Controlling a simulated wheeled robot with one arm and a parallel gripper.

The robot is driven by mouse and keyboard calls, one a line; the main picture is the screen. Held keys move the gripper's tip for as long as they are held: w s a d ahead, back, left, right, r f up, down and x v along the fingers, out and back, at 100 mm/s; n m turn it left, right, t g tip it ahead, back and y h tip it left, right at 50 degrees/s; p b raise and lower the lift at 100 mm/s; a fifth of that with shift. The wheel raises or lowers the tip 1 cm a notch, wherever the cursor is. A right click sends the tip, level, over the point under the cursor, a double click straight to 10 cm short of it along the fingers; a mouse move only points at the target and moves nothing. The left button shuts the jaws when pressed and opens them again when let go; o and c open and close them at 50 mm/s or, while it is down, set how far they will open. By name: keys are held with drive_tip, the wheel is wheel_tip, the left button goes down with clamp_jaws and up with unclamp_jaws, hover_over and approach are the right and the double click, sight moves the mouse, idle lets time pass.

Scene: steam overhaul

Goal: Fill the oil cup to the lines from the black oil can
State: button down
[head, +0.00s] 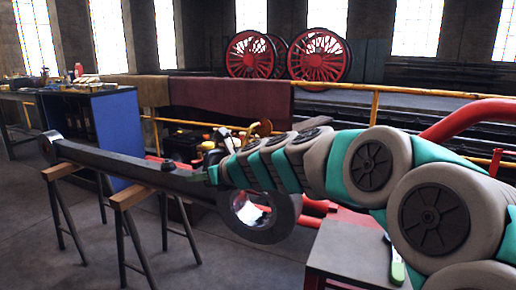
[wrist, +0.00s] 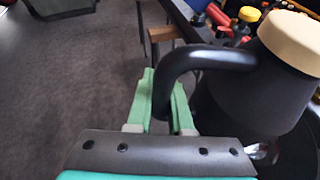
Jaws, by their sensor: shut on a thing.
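The black oil can (wrist: 235,100) with a cream lid (wrist: 293,42) is close on the right in the wrist view. Its curved black handle (wrist: 205,60) runs down between the green fingers of my gripper (wrist: 165,98), which is shut on it. The spout does not show. In the head view my arm reaches left over a long steel rod (head: 110,162), whose large ring end (head: 284,226) lies below the arm. A small dark fitting (head: 170,165) stands on the rod; I cannot tell whether it is the oil cup. No fill lines can be made out.
Wooden-topped trestles (head: 132,196) carry the rod. A workbench with a blue side (head: 120,135) stands at the left. A grey stand (head: 345,250) with a green-handled tool (head: 397,268) is at the lower right. A yellow rail (head: 374,107) runs behind. Floor at the left is clear.

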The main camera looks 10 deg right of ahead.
drive_tip(key=shift+r+p, duration=0.6)
drive_tip(key=shift+p, duration=0.45)
drive_tip(key=shift+s+a+r+m+g+y+p, duration=0.15)
drive_tip(key=shift+s+r+m+g+y+p, duration=0.2)
drive_tip(key=shift+r, duration=0.45)
drive_tip(key=shift+a+r+m+g+y+p, duration=0.1)
drive_tip(key=shift+a+r+m+g+p, duration=0.1)
drive_tip(key=shift+r+m+p, duration=0.45)
drive_tip(key=shift+s+a+r+m+g+y+p, duration=0.1)
drive_tip(key=shift+s+a+r+m+g+y, duration=0.15)
drive_tip(key=shift+r, duration=0.75)
drive_tip(key=shift+d, duration=0.1)
wheel_tip(320, 180, down, 7)
drive_tip(key=w+d+n+t+h+b, duration=0.1)
drive_tip(key=n+t+b, duration=0.1)
drive_tip(key=b, duration=0.5)
drive_tip(key=shift+w+n+h+b, duration=0.2)
drive_tip(key=shift+n+h+b, duration=0.1)
drive_tip(key=shift+n, duration=0.15)
drive_tip(key=shift+s+r+m+g+p, duration=0.15)
drive_tip(key=shift+r+m+g+p, duration=0.2)
drive_tip(key=shift+r+p, duration=1.55)
